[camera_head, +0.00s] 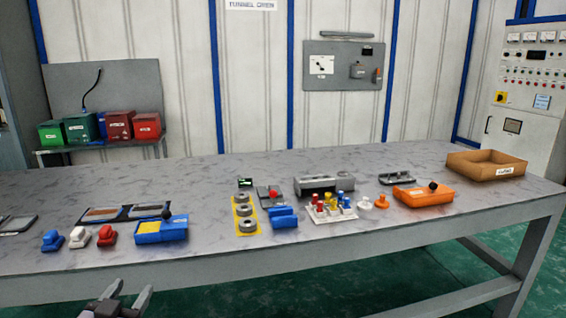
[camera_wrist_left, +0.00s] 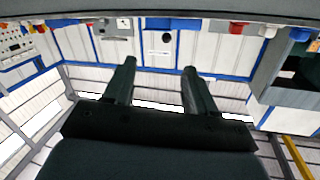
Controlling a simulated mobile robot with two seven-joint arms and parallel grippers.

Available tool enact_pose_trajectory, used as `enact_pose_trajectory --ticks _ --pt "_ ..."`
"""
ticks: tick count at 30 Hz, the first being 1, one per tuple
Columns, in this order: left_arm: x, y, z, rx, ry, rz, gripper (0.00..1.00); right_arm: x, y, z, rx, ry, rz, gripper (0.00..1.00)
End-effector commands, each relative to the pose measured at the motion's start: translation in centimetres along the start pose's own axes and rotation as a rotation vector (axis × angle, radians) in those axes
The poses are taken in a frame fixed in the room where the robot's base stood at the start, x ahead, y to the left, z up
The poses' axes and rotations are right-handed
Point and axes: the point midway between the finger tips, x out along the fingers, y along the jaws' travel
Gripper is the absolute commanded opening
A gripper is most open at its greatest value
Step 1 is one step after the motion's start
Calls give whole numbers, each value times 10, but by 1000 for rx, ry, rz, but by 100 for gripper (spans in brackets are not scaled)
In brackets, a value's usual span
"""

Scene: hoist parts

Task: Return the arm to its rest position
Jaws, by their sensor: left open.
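My left gripper (camera_head: 125,297) shows at the bottom left of the head view, in front of the table's near edge and below the tabletop parts. Its two grey fingers are apart with nothing between them. In the left wrist view the same gripper (camera_wrist_left: 158,85) is open and empty, with its fingers pointing at walls and wall-mounted items. That view appears upside down or strongly tilted. My right gripper is in neither view.
The long grey table (camera_head: 350,235) carries blue, white and red small parts, a blue box (camera_head: 160,230), yellow plate with rings (camera_head: 245,215), orange case (camera_head: 423,196) and cardboard tray (camera_head: 487,164). Colored bins (camera_head: 100,128) and a control cabinet (camera_head: 525,100) stand behind.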

Motion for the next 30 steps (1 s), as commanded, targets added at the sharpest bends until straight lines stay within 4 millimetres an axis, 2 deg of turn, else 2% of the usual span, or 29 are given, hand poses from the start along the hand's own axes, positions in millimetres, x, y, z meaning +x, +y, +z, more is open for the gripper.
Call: enact_pose_trajectory --ticks 1,5,9,15,18,23,30 --pt "-13 9 8 -2 -40 21 56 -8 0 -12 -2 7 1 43" --pt "-49 35 40 -13 -142 75 56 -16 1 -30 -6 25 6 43" --pt "-103 66 74 -34 -270 140 56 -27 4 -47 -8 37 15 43" --pt "-186 105 106 -75 -440 221 56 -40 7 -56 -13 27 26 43" --pt "-216 117 114 -93 -496 246 56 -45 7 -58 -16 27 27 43" --pt "-238 126 120 -107 -538 263 56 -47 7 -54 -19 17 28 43" --pt "-240 127 122 -108 -541 265 56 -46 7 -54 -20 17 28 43"
